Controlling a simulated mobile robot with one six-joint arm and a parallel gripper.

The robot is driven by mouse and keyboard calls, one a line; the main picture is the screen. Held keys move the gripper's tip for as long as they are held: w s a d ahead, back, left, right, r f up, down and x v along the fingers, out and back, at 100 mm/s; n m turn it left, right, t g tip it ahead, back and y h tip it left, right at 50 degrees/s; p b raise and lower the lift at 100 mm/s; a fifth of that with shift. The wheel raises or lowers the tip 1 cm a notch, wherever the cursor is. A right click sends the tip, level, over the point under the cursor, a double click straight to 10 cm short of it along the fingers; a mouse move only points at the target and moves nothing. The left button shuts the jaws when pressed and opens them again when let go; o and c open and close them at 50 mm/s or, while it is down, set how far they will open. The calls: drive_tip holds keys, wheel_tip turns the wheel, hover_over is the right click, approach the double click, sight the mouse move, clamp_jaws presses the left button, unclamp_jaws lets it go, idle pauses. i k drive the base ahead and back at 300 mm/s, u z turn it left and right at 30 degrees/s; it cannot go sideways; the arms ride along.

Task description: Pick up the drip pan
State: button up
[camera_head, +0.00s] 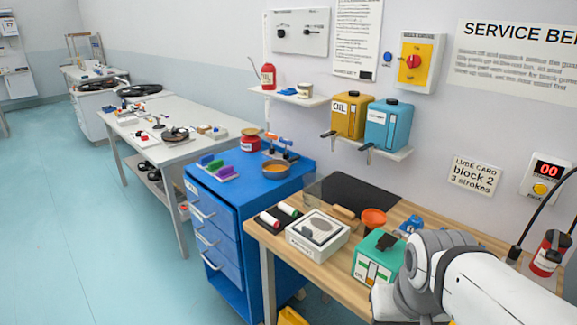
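A shallow round pan (276,169) with a dark rim and an orange-tan inside sits on top of the blue drawer cabinet (250,192), near its right end. It looks most like the drip pan, but I see no label on it. My arm enters at the lower right, over the right part of the wooden bench (410,212). My gripper's fingers do not show, so I cannot see whether they hold anything. The pan lies well to the left of my arm and apart from it.
Colored blocks (217,168) and a red jar (250,140) share the cabinet top. The bench holds a white box (318,233), an orange funnel (374,219) and a green can (378,257). A shelf (372,148) with oil cans hangs above. Open floor lies left.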

sight(272, 168)
drive_tip(key=u, duration=2.25)
drive_tip(key=i, duration=2.65)
drive_tip(key=z, duration=3.2)
